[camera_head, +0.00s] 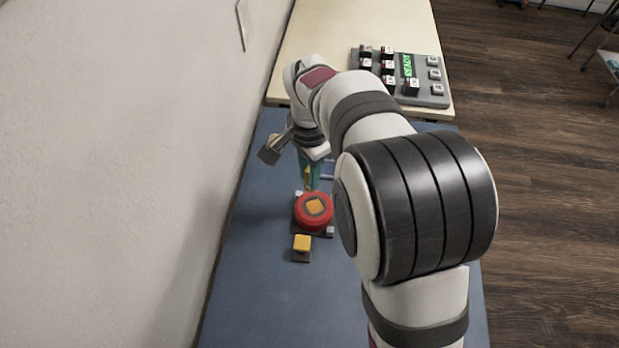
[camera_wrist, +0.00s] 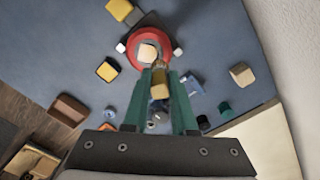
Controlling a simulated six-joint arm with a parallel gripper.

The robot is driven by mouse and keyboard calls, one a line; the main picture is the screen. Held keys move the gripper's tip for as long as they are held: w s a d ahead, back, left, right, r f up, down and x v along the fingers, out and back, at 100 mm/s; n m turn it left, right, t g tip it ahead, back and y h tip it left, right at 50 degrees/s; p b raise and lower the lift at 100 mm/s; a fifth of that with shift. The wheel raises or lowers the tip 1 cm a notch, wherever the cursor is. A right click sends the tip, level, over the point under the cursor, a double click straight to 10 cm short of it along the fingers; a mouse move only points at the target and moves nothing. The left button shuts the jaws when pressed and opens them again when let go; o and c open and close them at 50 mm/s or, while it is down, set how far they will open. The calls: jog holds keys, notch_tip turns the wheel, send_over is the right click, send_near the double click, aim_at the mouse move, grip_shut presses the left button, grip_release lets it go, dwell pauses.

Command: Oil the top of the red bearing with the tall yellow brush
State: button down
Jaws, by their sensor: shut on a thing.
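The red bearing (camera_head: 314,222) sits on the blue mat, with an orange-yellow square on top. In the wrist view it is a red ring (camera_wrist: 134,46) around a pale centre. My gripper (camera_head: 310,185) points down just behind the bearing. Its green fingers are shut on the yellow brush (camera_wrist: 160,88), which lies between them in the wrist view. The brush's tip overlaps the bearing's near edge there; I cannot tell whether it touches. In the head view the arm and fingers hide most of the brush.
A yellow block (camera_head: 302,243) on a dark base stands in front of the bearing. The wrist view shows another yellow block (camera_wrist: 107,71), a brown block (camera_wrist: 68,110) and a tan block (camera_wrist: 242,75). A panel (camera_head: 433,99) reading READY lies at the back. A wall bounds the left.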

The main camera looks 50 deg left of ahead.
jog(key=shift+r, duration=1.7)
jog(key=shift+w, duration=0.1)
jog(key=w+d+r, duration=0.3)
jog(key=w+d, duration=0.4)
jog(key=d, duration=0.2)
jog(key=w+d+r, duration=0.3)
jog(key=w+d, duration=0.4)
jog(key=d, duration=0.1)
jog(key=d+r, duration=0.3)
jog(key=d, duration=0.9)
jog(key=d+r, duration=0.3)
jog(key=d, duration=0.8)
jog(key=shift+w+d, duration=0.3)
jog(key=shift+d, duration=0.05)
